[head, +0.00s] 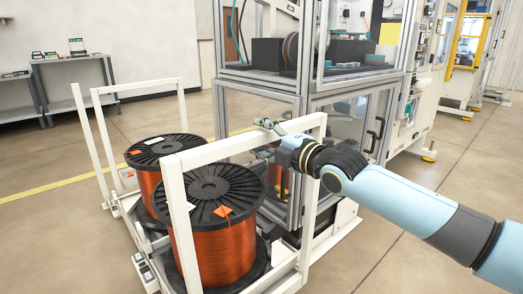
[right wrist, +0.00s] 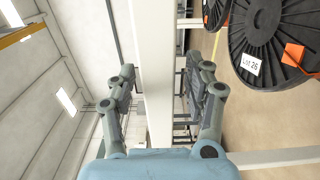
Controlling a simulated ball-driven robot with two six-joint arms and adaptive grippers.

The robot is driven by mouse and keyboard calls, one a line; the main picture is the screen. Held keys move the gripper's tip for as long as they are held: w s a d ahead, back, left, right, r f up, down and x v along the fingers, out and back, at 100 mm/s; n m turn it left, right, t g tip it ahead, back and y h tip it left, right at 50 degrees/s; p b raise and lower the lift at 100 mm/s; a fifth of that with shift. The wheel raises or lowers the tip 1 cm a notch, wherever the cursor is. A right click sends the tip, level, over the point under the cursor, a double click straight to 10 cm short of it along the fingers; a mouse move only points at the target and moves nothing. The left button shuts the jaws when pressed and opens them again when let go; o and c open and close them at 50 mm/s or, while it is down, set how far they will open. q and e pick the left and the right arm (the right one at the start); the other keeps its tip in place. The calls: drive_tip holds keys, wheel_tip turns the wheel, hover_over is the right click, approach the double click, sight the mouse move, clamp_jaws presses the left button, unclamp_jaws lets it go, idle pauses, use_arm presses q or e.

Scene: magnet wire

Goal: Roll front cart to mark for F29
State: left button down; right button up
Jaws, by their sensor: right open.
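The front cart is a low white cart with a tall end frame (head: 180,215) and a second white frame (head: 135,86) at its far end. It carries two large spools of copper-coloured wire, the near spool (head: 225,245) and the far spool (head: 150,180), with black flanges. In the right wrist view, a flange (right wrist: 285,50) has a white lot label and an orange tag. My right gripper (head: 268,138) is at the frame's top bar. The bar (right wrist: 155,40) passes between its open fingers with gaps on both sides. My left gripper is out of view. I cannot make out a floor mark.
A glazed machine cabinet (head: 310,90) stands close beyond the cart's right side. More machines (head: 440,70) line the right. Grey tables (head: 75,90) stand at the back left. A yellow line (head: 60,184) crosses the floor. The floor left of the cart is clear.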

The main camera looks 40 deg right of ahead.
drive_tip(key=shift+w, duration=0.15)
clamp_jaws()
idle(0.4)
